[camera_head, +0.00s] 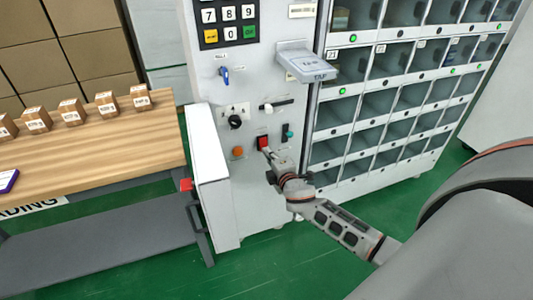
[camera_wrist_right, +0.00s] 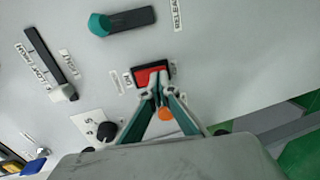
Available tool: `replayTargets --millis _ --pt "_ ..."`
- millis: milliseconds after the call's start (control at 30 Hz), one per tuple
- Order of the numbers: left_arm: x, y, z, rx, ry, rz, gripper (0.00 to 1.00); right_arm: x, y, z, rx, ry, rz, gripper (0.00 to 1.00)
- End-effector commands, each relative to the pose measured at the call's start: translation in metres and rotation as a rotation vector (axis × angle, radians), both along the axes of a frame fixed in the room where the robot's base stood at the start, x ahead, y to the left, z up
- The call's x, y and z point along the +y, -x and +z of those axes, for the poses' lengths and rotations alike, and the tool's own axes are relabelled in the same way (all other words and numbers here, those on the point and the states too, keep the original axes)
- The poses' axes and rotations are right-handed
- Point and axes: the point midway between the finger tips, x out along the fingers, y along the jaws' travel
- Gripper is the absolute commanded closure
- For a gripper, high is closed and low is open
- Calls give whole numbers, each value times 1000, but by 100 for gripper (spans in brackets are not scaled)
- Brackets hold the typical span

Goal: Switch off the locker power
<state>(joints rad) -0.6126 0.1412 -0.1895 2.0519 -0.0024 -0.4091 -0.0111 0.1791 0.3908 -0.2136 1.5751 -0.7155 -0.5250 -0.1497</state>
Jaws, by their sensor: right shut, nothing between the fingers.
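The locker (camera_head: 385,95) has a pale control panel on its left part. A red rocker switch (camera_head: 262,142) in a dark frame sits low on that panel, and it also shows in the right wrist view (camera_wrist_right: 150,75). My right gripper (camera_head: 267,152) is shut and empty, with its fingertips at the switch. In the right wrist view the fingertips (camera_wrist_right: 158,92) overlap the lower edge of the red switch. I cannot tell whether they touch it. Part of the switch's label is hidden by the fingers. My left gripper is not in view.
Near the switch are an orange button (camera_head: 238,152), a black knob (camera_head: 235,121), a slider (camera_head: 267,107), a teal-handled lever (camera_head: 287,131) and a blue key (camera_head: 224,72). A tray (camera_head: 306,62) juts out above. A wooden table (camera_head: 95,140) with several small boxes stands left.

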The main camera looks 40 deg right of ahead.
Motion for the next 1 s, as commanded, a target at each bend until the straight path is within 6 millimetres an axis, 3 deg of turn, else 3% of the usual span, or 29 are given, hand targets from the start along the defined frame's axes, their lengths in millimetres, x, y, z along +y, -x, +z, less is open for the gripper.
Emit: replayTargets --millis 467,667,733,833,1000 --pt "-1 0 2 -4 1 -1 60 -2 -6 -1 -1 1 0 100" --pt "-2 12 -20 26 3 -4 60 -1 -8 -10 -25 5 1 100" --pt "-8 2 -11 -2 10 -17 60 -1 -9 -14 -42 8 2 100" --pt "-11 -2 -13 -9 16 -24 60 -1 -11 -17 -70 14 2 100" --pt "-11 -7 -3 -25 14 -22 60 -2 -14 2 -90 17 2 100"
